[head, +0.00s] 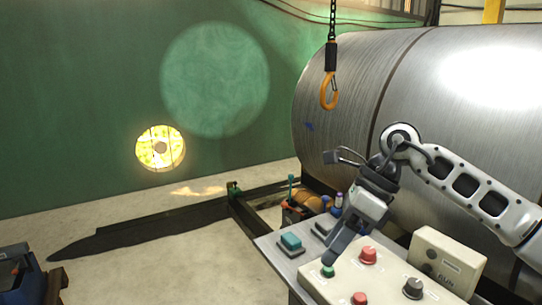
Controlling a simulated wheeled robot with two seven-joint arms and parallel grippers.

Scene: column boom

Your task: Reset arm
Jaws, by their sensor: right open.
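My right arm comes in from the right, and its gripper (345,235) points down over the pale control box (345,291). Its fingertips are close to the green button (328,271) at the box's left end; I cannot tell whether they touch it. The jaws are open, with nothing seen between them. The box also carries a red button (368,254), a second red button (359,299) at the lower edge and a dark knob (413,287). My left gripper is not in view.
A large metal cylinder (440,95) lies behind my right arm. An orange hook (328,92) hangs on a chain before it. A teal-topped switch (291,242) and a box marked RUN (445,262) flank the control box. Open floor (160,250) lies left.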

